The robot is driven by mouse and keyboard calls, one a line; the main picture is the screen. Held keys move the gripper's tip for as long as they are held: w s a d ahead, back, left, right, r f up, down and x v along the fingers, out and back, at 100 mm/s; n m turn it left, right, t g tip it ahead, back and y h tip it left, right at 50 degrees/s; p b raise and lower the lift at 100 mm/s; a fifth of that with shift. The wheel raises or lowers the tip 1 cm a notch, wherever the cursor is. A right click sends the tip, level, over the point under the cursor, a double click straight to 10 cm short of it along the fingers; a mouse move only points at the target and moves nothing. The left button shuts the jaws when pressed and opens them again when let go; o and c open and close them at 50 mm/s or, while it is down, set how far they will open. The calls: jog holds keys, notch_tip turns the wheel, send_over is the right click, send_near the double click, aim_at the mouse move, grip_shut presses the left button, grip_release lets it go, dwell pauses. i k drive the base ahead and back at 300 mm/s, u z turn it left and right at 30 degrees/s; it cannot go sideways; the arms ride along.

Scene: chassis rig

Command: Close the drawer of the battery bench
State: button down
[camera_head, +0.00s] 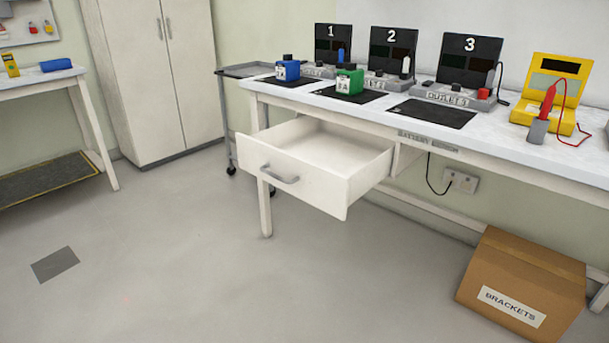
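The battery bench (500,140) stands along the wall at the right, with a white top and white legs. Its drawer (310,190) is pulled well out at the bench's left part, towards me. The drawer is white, its inside looks empty, and a grey bar handle (280,174) is on its front. My gripper is not in view.
A cardboard box (525,270) marked BRACKETS stands on the floor at the lower right. Another table (40,80) is at the left. The floor before the drawer is clear.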

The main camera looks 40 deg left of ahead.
aim_at(327, 165)
jog(key=u, duration=0.55)
jog(key=i, duration=0.45)
jog(key=u, duration=0.65)
jog(key=i, duration=1)
jog(key=z, duration=0.05)
